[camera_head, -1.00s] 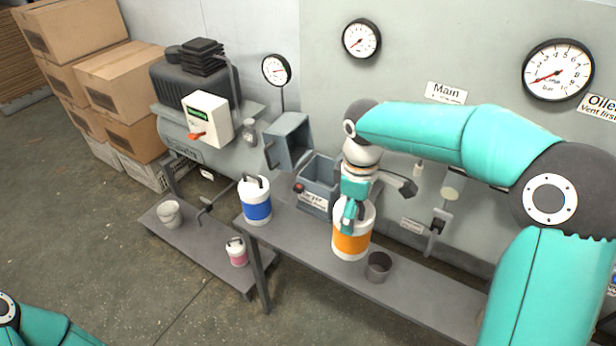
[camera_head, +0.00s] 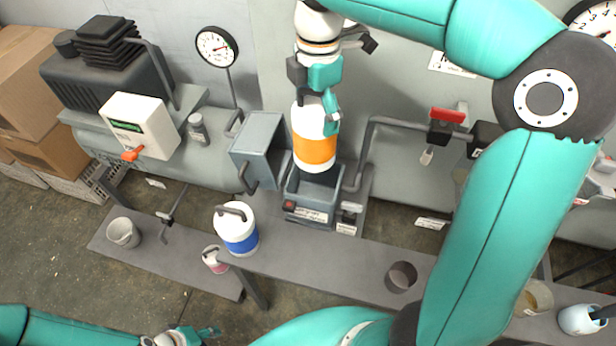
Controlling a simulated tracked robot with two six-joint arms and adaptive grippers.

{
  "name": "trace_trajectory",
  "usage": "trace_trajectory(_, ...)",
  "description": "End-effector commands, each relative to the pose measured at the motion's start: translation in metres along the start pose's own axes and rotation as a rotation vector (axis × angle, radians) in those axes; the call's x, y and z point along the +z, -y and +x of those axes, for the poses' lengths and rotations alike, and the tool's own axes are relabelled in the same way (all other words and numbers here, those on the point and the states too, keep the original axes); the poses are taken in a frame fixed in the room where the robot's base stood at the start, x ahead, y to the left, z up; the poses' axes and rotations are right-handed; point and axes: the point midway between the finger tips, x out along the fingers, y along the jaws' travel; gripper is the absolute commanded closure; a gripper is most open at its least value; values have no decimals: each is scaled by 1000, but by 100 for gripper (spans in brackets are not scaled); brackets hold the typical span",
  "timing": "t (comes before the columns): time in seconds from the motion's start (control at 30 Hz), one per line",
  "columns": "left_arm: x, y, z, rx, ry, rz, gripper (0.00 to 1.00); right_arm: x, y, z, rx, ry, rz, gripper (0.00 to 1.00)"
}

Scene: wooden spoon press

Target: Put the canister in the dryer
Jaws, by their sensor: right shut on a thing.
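A white canister with an orange band (camera_head: 314,148) hangs upright from my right gripper (camera_head: 322,100), which is shut on its top. The canister is over the open top of the grey dryer box (camera_head: 318,211); its lower end overlaps the opening, and I cannot tell whether it has entered. The dryer's lid (camera_head: 257,143) stands open to the left. A white canister with a blue band (camera_head: 240,238) stands on the bench left of the dryer. My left gripper (camera_head: 207,333) is at the bottom edge, partly cut off, away from the canisters; its jaws are unclear.
On the bench (camera_head: 330,262), a dark cup (camera_head: 402,276) stands to the right. A pipe with a red-handled valve (camera_head: 447,116) runs right of the dryer.

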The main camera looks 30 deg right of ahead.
Motion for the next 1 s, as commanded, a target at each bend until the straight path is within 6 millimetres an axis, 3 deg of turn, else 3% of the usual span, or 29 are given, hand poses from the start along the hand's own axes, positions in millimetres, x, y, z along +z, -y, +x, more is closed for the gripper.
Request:
trace_trajectory(0.5,0,2,5,0,0,0,60,4,2,122,-4,1,12,81)
trace_trajectory(1.0,0,2,6,0,0,0,60,5,2,175,-4,0,15,81)
